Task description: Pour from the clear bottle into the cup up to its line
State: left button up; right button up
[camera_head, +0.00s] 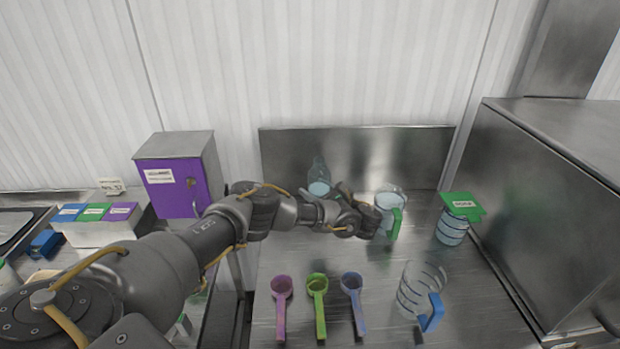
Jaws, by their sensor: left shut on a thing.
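The clear bottle (319,175) is upright near the back panel, with pale blue contents low in it. Its base is hidden behind my left arm. My left gripper (341,188) is beside the bottle's right side and appears shut on it; the wrist hides most of the contact. A clear cup with a green handle (396,222) stands just right of my left wrist, which covers its left edge. A clear ringed cup with a blue handle (412,285) stands at front right. I cannot tell which cup has the line. My right gripper is not in view.
Pink (281,290), green (318,288) and blue-purple (352,286) scoops lie in front on the metal counter. A green-lidded ringed container (452,230) stands near a large metal box (560,210) at right. A purple-fronted box (172,190) stands left.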

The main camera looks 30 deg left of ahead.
pick_arm(q)
jog(key=shift+d+r, duration=0.15)
jog(key=shift+d, duration=0.2)
jog(key=s+d+m+t+h+b, duration=0.1)
jog(key=d+m+t+h+b, duration=0.55)
jog(key=d+t, duration=0.4)
jog(key=s+d+r+m+t+h+b, duration=0.1)
jog(key=s+d+r+m+h+b, duration=0.1)
jog(key=s+d+r+m+h, duration=0.1)
jog(key=s+d+r+m+t+h+b, duration=0.2)
jog(key=s+r+m+h, duration=0.3)
jog(key=s+h, duration=0.3)
jog(key=shift+s+d+r+m, duration=0.35)
jog(key=shift+s+d+r, duration=0.3)
jog(key=shift+d, duration=0.1)
